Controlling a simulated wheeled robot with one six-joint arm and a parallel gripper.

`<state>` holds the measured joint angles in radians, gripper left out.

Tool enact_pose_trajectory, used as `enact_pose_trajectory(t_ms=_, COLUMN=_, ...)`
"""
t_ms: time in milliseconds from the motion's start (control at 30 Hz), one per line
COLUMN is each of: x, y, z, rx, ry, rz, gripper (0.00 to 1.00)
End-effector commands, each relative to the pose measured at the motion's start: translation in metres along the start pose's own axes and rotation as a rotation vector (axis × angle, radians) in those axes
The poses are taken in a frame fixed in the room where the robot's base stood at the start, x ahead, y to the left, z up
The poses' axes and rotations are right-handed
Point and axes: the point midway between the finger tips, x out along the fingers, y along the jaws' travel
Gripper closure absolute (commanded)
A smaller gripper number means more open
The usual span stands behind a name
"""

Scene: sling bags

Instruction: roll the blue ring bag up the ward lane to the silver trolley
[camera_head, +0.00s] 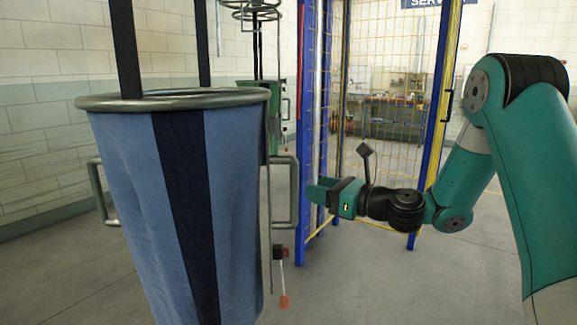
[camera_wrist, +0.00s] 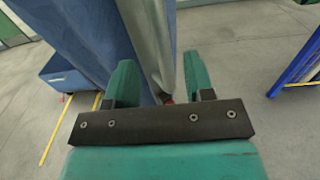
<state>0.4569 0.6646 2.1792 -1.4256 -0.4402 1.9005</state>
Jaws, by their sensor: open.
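The blue ring bag (camera_head: 125,160) hangs large at the left of the head view. It has a navy stripe, a grey top ring (camera_head: 175,100), dark straps and a grey side handle (camera_head: 287,190) on its right. My gripper (camera_head: 316,190) is open, just right of that handle in the picture; the depth between them is unclear. In the wrist view my gripper (camera_wrist: 160,75) has blue cloth (camera_wrist: 85,35) and a grey strip (camera_wrist: 150,40) beyond its parted fingers. I cannot make out a silver trolley in either view.
A green bag (camera_head: 255,95) hangs behind the blue one. A blue and yellow mesh cage (camera_head: 395,110) stands behind my gripper. A red-tipped lever (camera_head: 283,298) hangs low beside the blue bag. A blue bin (camera_wrist: 62,76) is on the floor near yellow lines. Grey floor (camera_head: 390,285) lies open in front.

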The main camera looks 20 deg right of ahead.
Motion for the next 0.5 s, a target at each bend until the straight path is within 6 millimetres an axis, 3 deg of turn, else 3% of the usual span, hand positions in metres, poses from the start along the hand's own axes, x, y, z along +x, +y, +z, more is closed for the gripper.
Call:
enact_pose_trajectory(t_ms=233, x=0.055, y=0.001, z=0.001, rx=-0.001, ry=0.000, rz=0.003, gripper=0.52)
enact_pose_trajectory(t_ms=500, x=0.086, y=-0.001, z=-0.001, rx=0.001, ry=0.000, rz=0.000, gripper=0.52)
